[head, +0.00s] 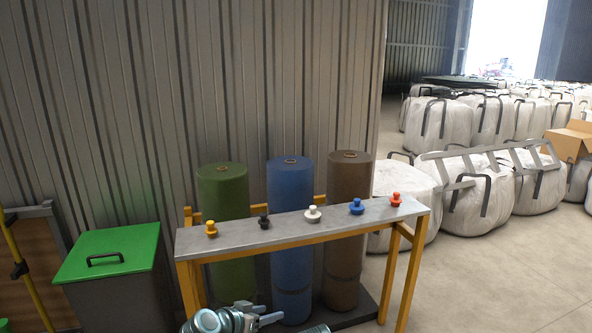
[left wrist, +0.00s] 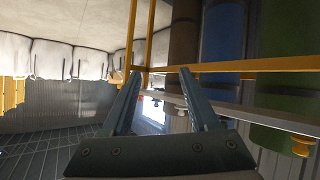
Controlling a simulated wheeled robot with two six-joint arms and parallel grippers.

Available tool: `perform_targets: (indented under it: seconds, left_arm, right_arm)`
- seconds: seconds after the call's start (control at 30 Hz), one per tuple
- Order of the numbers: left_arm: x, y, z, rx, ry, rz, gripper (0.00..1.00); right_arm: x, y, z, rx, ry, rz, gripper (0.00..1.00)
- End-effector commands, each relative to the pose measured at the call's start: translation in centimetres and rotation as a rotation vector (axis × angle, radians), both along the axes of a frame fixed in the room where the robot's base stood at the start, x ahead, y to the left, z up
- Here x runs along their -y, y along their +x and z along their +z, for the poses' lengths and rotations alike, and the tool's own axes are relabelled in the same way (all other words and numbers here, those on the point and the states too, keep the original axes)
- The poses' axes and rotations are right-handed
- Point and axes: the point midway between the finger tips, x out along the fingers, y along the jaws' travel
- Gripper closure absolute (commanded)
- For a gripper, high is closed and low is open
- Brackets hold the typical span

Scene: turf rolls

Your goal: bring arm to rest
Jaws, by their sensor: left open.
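My left gripper (head: 267,314) is low at the bottom of the head view, in front of the bench. Its two fingers are apart with nothing between them, as the left wrist view also shows (left wrist: 160,76). The grey-topped bench (head: 285,228) has a yellow frame and carries a yellow knob (head: 211,229), a black knob (head: 264,221), a white knob (head: 313,214), a blue knob (head: 356,206) and a red knob (head: 395,199). Behind it stand a green roll (head: 223,190), a blue roll (head: 290,185) and a brown roll (head: 349,180). My right gripper is not seen.
A dark bin with a green lid (head: 108,250) stands left of the bench. White bulk bags (head: 470,190) fill the right side, with an open cardboard box (head: 572,140) among them. The floor (head: 500,285) at the lower right is clear. A corrugated wall (head: 150,100) is behind.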

Motion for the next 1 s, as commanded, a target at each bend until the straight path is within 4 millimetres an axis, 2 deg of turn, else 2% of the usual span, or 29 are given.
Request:
perform_targets:
  seconds: [0.03,0.1,0.2,0.33,0.53,0.6,0.87,1.0]
  left_arm:
    - [0.1,-1.3,-2.0,-0.111,0.036,-0.010,0.39]
    - [-0.6,-3.3,-4.7,-0.274,0.093,0.009,0.39]
    - [-2.3,-6.0,-7.5,-0.475,0.175,0.074,0.39]
    - [-5.0,-8.9,-9.7,-0.672,0.279,0.197,0.39]
    - [-9.4,-12.8,-10.9,-0.892,0.429,0.436,0.39]
    - [-8.7,-13.0,-8.6,-0.893,0.440,0.420,0.39]
    - [-6.1,-14.0,-3.2,-0.892,0.494,0.358,0.39]
    - [-4.3,-14.9,1.2,-0.892,0.534,0.313,0.39]
  right_arm:
    - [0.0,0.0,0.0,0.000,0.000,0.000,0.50]
    - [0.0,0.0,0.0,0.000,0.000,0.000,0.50]
    - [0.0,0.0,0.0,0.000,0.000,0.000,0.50]
    - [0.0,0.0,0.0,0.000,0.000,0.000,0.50]
    - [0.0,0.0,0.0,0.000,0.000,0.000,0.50]
    - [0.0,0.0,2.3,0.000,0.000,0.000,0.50]
    - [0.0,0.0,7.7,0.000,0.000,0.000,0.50]
    - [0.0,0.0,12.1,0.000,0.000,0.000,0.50]
